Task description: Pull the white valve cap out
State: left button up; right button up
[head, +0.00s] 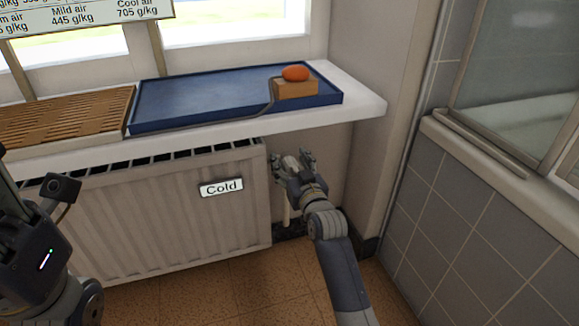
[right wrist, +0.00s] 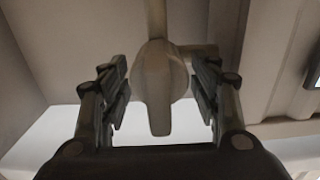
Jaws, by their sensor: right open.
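The white valve cap (right wrist: 158,88) shows in the right wrist view as a pale, rounded, tapering knob on a pipe, in dim light. My right gripper (right wrist: 160,95) is open, with one finger on each side of the cap and a visible gap on both sides. In the head view my right gripper (head: 293,160) is just right of the radiator's end, below the sill; it mostly hides the cap there. Part of my left arm shows at the left edge of the head view; its fingertips are not clearly visible.
A wall corner stands close on the right.

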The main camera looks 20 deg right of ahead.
jog(key=shift+w, duration=0.4)
jog(key=c, duration=1)
jog(key=shift+c, duration=0.2)
